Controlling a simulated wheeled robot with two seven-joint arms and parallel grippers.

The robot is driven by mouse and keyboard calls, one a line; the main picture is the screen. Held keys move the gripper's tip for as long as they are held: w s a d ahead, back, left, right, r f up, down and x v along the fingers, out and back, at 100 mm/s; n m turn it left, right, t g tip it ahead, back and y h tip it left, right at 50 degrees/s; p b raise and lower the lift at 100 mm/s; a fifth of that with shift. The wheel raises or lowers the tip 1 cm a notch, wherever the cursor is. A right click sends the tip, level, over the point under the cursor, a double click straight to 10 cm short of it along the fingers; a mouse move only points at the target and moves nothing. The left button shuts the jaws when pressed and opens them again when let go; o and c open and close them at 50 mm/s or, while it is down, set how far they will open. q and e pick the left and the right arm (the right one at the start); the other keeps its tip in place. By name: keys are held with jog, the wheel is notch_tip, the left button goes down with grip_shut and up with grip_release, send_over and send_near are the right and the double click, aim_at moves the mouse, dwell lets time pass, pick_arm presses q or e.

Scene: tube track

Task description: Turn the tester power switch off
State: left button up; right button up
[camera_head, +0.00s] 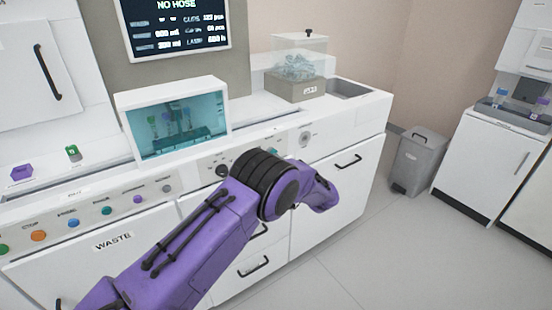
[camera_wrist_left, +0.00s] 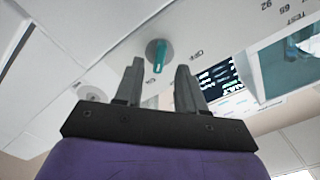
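In the left wrist view, a teal lever knob (camera_wrist_left: 159,57) sits on a round grey base on the white panel. An OFF label stands to its right; another small label below it is hard to read. I cannot tell which label the lever points to. My left gripper (camera_wrist_left: 160,67) is open, its two grey fingers on either side of the lever's lower end. Contact cannot be made out. My right gripper is not in view.
A teal-lit window box (camera_head: 172,117) stands on the counter, with a wall screen (camera_head: 178,22) reading NO HOSE above. A round fitting (camera_head: 305,139) is on the panel right of my arm. A clear bin (camera_head: 299,68) stands behind. A grey trash can (camera_head: 418,162) is on the floor.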

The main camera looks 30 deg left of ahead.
pick_arm(q)
jog(key=shift+x, duration=1.85)
grip_shut()
jog(key=shift+f+n, duration=0.1)
jog(key=shift+n, duration=0.2)
jog(key=shift+d+f+n+b, duration=0.1)
jog(key=shift+n+b, duration=3.15)
jog(key=shift+n, duration=5.35)
